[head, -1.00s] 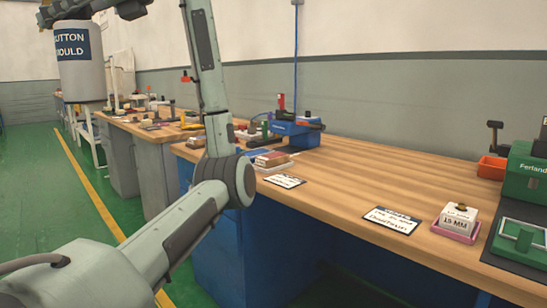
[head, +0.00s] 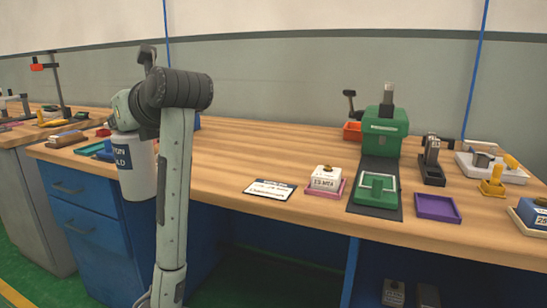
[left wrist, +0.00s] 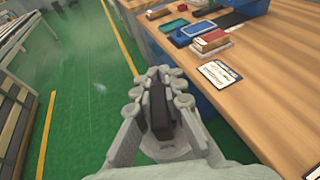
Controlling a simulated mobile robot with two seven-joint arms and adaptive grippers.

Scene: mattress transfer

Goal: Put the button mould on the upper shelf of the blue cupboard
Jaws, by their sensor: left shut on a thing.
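The button mould is a pale grey cylinder (head: 137,180) with a dark blue label, partly hidden behind my arm in the head view. It hangs upright below my left gripper (head: 125,122), in front of the bench's left drawers. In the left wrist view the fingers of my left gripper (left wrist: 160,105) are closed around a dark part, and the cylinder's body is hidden. The open front of a blue cupboard (head: 350,272) shows under the bench at lower right. Small blocks stand inside it, and its lower part is cut off by the frame. My right gripper is not in view.
The wooden bench top (head: 240,150) carries a white card (head: 270,189), a white block on a pink tray (head: 327,180), a green press (head: 384,130) and a purple tray (head: 437,208). Blue drawers (head: 88,215) stand at left. Green floor (left wrist: 85,90) is clear beside the bench.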

